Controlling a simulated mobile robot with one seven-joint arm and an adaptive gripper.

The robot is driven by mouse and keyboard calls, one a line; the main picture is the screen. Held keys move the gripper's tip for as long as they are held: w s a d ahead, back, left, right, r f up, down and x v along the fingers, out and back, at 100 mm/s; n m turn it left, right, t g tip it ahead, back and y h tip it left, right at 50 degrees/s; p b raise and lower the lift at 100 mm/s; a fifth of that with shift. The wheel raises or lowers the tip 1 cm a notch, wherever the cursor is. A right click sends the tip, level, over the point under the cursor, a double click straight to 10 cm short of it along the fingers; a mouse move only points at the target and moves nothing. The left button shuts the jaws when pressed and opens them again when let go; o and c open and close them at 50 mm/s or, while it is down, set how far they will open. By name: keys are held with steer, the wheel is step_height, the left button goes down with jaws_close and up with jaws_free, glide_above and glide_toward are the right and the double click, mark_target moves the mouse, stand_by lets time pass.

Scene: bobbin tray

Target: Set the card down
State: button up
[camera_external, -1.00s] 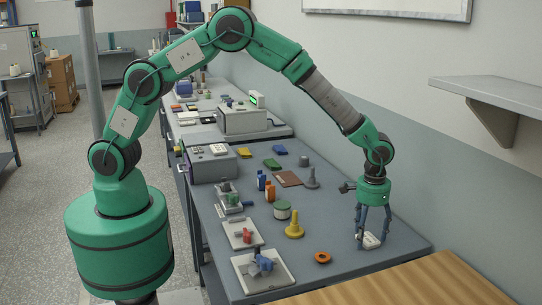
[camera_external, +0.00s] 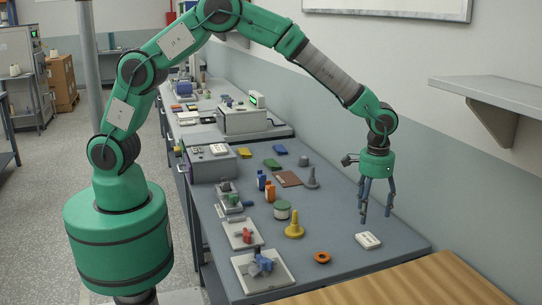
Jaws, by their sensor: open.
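The card (camera_external: 368,240) is a small white flat piece with faint dark marks. It lies on the grey table near the right front, close to the wooden surface. My gripper (camera_external: 376,220) hangs above and slightly behind the card, fingers pointing down. Its fingers are open and empty, and they are apart from the card.
An orange ring (camera_external: 322,257) and a yellow peg-like piece (camera_external: 294,226) stand left of the card. White trays (camera_external: 240,284) with small parts line the left edge. A wooden surface (camera_external: 420,280) borders the front. A wall shelf (camera_external: 490,92) juts out at right.

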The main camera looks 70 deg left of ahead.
steer(key=shift+r, duration=1.75)
steer(key=s+a+r+t, duration=0.1)
steer(key=s+a+r, duration=0.6)
steer(key=a+r, duration=0.4)
steer(key=s+a+r+t, duration=0.2)
steer(key=s+a+r, duration=0.65)
steer(key=r, duration=0.45)
steer(key=s+a+r+t, duration=0.1)
steer(key=s+a, duration=0.6)
steer(key=s, duration=0.6)
steer(key=s+a+r+t, duration=0.1)
steer(key=s+a+r, duration=0.1)
steer(key=s+a, duration=0.5)
steer(key=s, duration=0.6)
steer(key=shift+r+m+t, duration=0.3)
